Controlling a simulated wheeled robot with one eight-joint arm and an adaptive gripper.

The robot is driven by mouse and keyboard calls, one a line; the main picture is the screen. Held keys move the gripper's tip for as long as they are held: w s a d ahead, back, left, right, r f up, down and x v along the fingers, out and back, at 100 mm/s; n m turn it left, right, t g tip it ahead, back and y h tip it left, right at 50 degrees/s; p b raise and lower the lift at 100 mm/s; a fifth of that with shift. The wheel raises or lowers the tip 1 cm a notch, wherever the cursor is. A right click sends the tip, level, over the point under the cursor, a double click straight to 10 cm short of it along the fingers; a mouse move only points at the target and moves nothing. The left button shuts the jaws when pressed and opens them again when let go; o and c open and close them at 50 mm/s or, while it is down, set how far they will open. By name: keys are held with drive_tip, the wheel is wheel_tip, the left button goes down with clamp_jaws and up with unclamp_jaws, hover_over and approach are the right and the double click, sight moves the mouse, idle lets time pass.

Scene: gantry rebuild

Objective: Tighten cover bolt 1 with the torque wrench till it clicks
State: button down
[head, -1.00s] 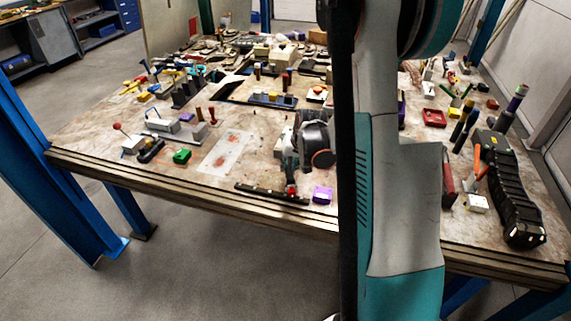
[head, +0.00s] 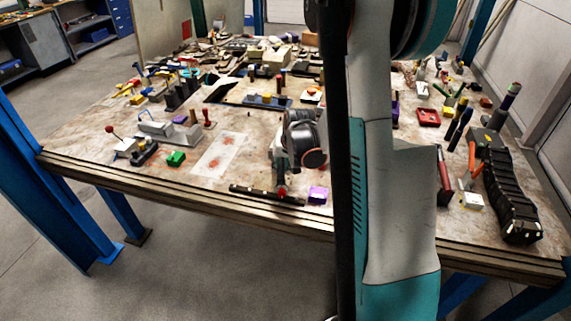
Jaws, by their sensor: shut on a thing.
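My gripper (head: 281,186) is low over the front edge of the workbench, left of my arm column. It is small here, and its fingers are partly hidden by my wrist. It is shut on a long dark bar (head: 251,191) with a red part near the fingers, which looks like the torque wrench. The bar lies roughly level along the front edge; I cannot tell if it touches the bench. Cover bolt 1 cannot be made out among the small parts.
A green block (head: 176,159) and a pale stained sheet (head: 220,156) lie to the left. A black ribbed object (head: 511,195) lies at right. My arm hides the middle right.

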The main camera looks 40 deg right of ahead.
drive_tip(key=shift+w+a, duration=0.15)
drive_tip(key=shift+a, duration=0.1)
drive_tip(key=w+a+m, duration=0.1)
drive_tip(key=w+a+m+h, duration=0.1)
drive_tip(key=shift+w+a+m+b, duration=0.1)
drive_tip(key=shift+a+m+b, duration=0.15)
drive_tip(key=shift+m+b, duration=0.15)
idle(0.5)
drive_tip(key=w+a+m+h, duration=0.1)
drive_tip(key=w+a+m, duration=0.1)
drive_tip(key=shift+w+g, duration=0.35)
drive_tip(key=shift+g, duration=0.05)
idle(0.5)
drive_tip(key=w+m, duration=0.1)
drive_tip(key=w+a+m, duration=0.1)
drive_tip(key=w+h+b, duration=0.1)
drive_tip(key=shift+a+m+g, duration=0.3)
drive_tip(key=shift+m+g, duration=0.1)
idle(0.3)
